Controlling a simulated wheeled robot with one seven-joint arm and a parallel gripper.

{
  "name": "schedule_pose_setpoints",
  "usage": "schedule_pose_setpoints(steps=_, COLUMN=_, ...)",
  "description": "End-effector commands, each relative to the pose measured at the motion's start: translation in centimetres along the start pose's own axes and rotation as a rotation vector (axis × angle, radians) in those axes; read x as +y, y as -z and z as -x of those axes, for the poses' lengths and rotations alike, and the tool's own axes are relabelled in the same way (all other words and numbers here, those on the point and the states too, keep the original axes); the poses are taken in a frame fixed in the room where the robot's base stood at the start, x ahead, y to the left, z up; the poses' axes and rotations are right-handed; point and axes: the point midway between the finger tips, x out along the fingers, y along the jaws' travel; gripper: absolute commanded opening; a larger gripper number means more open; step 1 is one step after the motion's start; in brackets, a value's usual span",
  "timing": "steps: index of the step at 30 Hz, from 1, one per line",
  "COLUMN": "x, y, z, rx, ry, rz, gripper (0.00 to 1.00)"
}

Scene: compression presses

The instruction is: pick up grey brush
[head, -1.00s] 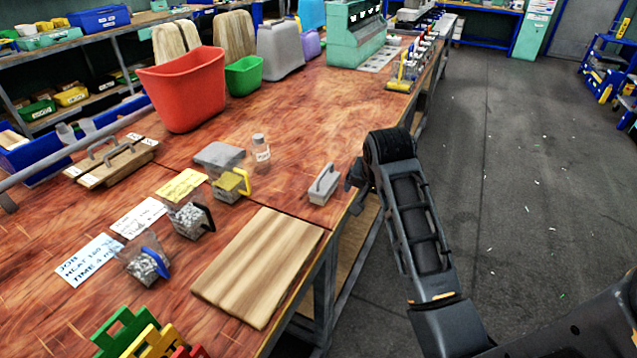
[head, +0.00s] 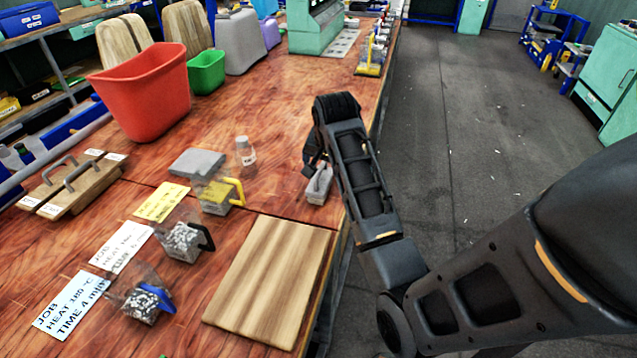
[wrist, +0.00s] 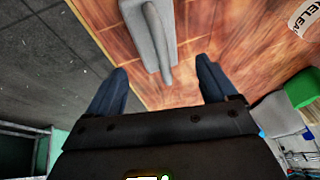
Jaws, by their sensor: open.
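The grey brush (head: 318,187), a small grey block with a handle on top, stands on the wooden bench near its right edge. In the wrist view the brush (wrist: 148,32) lies ahead of and partly between the fingertips, with its handle pointing toward my gripper (wrist: 161,74). The fingers are apart and nothing is held between them. In the head view my gripper (head: 314,160) is right above and beside the brush and hides part of it. I cannot tell whether they touch.
A wooden board (head: 268,280) lies in front of the brush. A clear bottle (head: 245,152), a grey slab (head: 197,163) and a yellow-handled box (head: 216,196) are to its left. A red bin (head: 145,95) stands farther back.

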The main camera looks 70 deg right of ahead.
Motion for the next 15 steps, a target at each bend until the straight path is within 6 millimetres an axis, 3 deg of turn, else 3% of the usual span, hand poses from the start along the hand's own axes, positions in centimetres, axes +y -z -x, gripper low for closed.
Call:
schedule_pose_setpoints(steps=8, x=0.1, y=0.1, z=-3.8, rx=-0.002, ry=-0.002, rz=0.000, gripper=0.85)
schedule_pose_setpoints(steps=15, x=0.1, y=0.1, z=-4.5, rx=0.000, ry=0.000, rz=0.000, gripper=0.85)
